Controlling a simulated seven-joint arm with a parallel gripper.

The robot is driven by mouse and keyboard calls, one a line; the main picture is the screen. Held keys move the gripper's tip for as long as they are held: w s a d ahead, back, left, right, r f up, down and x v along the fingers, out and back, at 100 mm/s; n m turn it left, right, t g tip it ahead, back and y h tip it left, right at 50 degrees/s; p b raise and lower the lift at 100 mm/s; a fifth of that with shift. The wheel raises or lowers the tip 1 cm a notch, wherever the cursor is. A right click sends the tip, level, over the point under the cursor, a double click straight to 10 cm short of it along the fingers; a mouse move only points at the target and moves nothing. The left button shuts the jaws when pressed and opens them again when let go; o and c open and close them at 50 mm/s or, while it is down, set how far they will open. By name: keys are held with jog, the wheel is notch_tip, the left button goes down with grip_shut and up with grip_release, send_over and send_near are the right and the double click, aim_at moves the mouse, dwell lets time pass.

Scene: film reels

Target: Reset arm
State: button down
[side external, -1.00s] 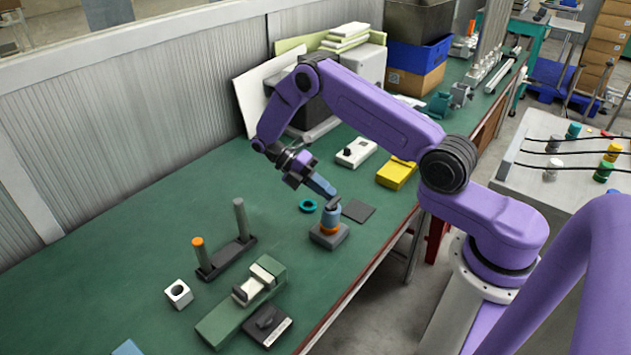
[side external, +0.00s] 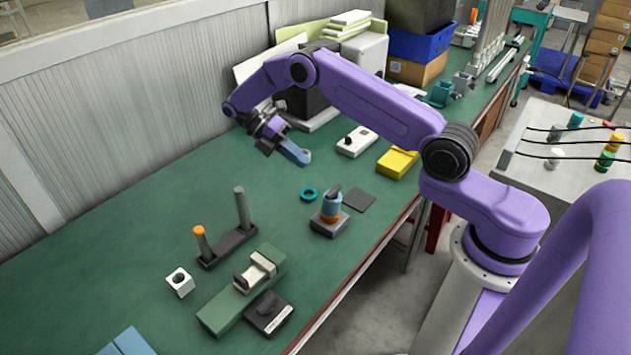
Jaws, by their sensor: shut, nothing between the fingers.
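My gripper (side external: 303,158) is shut and empty. It hangs above the green bench (side external: 120,235), apart from everything on it. Its blue-grey fingers point down to the right. Below it and nearer the camera, a small stand (side external: 330,228) carries a stack of blue and orange rings (side external: 331,207) with a dark piece on top. A teal ring (side external: 308,195) lies flat just left of the stack.
A two-post rack (side external: 228,249) with an orange-topped post, a white block (side external: 180,282), a green vice (side external: 240,297) and a black box (side external: 268,312) stand in front. A white box (side external: 357,141) and yellow box (side external: 397,162) lie behind right.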

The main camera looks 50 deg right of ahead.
jog(key=s+a+r+m+t, duration=0.3)
jog(key=s+a+r+t, duration=0.4)
jog(key=s+a+r, duration=0.4)
jog(key=s+d+r+m+t+y, duration=0.1)
jog(key=s+m+t, duration=0.1)
jog(key=s, duration=0.8)
jog(key=s+d+r+m+t+y, duration=0.1)
jog(key=s+d+m+t+y, duration=0.1)
jog(key=s, duration=0.9)
jog(key=shift+d+r+m+y, duration=0.15)
jog(key=shift+d+m+y, duration=0.05)
jog(key=shift+m+y, duration=0.1)
